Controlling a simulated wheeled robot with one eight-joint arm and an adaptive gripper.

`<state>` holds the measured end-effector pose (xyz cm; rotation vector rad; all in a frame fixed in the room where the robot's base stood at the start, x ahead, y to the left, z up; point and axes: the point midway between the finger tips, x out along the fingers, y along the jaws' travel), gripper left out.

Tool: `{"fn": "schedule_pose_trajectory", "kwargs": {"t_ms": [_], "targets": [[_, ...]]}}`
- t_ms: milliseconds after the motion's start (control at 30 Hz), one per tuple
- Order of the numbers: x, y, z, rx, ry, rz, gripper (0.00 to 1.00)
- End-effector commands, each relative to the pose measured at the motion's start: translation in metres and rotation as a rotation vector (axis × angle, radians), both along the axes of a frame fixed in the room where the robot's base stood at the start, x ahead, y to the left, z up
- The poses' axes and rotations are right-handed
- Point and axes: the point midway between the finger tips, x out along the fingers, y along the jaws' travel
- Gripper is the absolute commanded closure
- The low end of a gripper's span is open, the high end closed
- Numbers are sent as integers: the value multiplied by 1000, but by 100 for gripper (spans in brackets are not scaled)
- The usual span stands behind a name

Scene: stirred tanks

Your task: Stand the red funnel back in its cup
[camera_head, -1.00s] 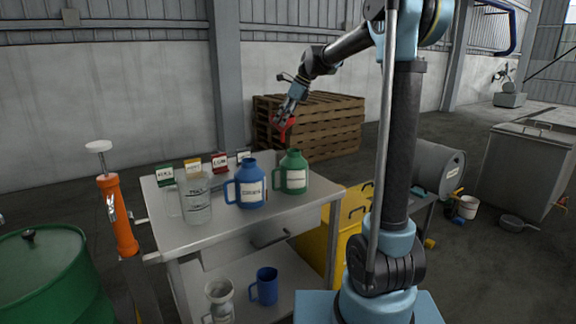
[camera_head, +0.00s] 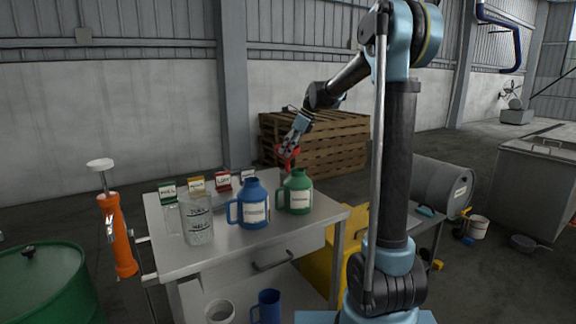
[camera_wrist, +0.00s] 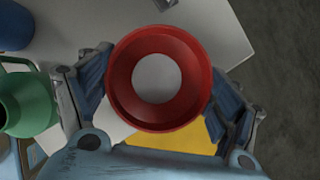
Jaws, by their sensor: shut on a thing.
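The red funnel (camera_head: 287,159) is held in my gripper (camera_head: 290,148), above the back right of the grey table (camera_head: 190,262), behind the green jug. In the wrist view, the funnel (camera_wrist: 118,95) sits between the two fingers (camera_wrist: 160,85), which are shut on it. I look into its wide mouth, and a pale surface shows through its hole. I cannot tell which vessel is its cup. A grey-white vessel (camera_head: 219,311) and a blue mug (camera_head: 268,306) stand on the lower shelf, cut off by the frame edge.
A yellow cabinet (camera_head: 318,262) is to the right. Wooden pallets (camera_head: 330,145) are stacked behind. The front tabletop is clear.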

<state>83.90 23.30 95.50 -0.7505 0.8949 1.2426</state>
Motion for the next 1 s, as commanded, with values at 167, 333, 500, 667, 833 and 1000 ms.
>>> {"fn": "schedule_pose_trajectory", "kwargs": {"t_ms": [167, 333, 500, 667, 833, 1000], "targets": [[0, 0, -10, 0, 0, 0, 40], [0, 0, -30, 0, 0, 0, 40], [0, 0, -48, 0, 0, 0, 40], [0, 0, -48, 0, 0, 0, 40], [0, 1, -50, 0, 0, 0, 40], [0, 1, -54, 0, 0, 1, 40]]}}
